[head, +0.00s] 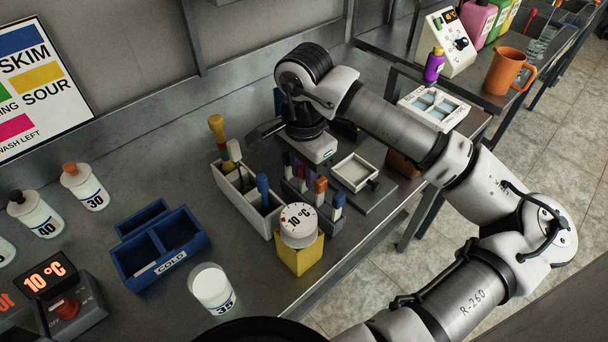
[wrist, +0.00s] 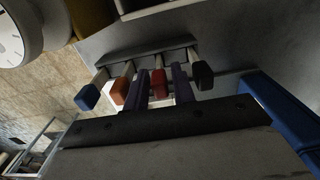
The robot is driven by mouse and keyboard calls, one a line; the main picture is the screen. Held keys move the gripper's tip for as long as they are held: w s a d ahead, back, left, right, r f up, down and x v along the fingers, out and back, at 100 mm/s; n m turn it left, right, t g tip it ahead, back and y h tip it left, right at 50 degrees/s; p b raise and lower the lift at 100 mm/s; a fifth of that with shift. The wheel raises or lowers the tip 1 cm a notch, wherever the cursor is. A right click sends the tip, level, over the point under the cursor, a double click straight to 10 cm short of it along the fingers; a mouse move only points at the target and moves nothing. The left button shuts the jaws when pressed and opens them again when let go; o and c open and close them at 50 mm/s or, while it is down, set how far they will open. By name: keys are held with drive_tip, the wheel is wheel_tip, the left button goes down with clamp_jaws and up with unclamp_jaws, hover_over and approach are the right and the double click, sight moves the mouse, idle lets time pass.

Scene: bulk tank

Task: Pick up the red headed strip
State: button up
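The red headed strip (wrist: 158,82) stands upright in a dark rack (wrist: 150,52) in the wrist view, between an orange headed strip (wrist: 120,91) and a black headed strip (wrist: 203,76). A blue headed strip (wrist: 87,97) stands at the far left. My gripper (wrist: 160,88) has its two dark purple fingers on either side of the red head, with a narrow gap visible on each side, so it looks open around it. In the head view my gripper (head: 295,168) points down at the rack; the red head is hard to make out there.
A blue COLD box (head: 160,245) stands further left.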

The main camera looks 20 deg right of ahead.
clamp_jaws()
drive_tip(key=shift+r, duration=0.1)
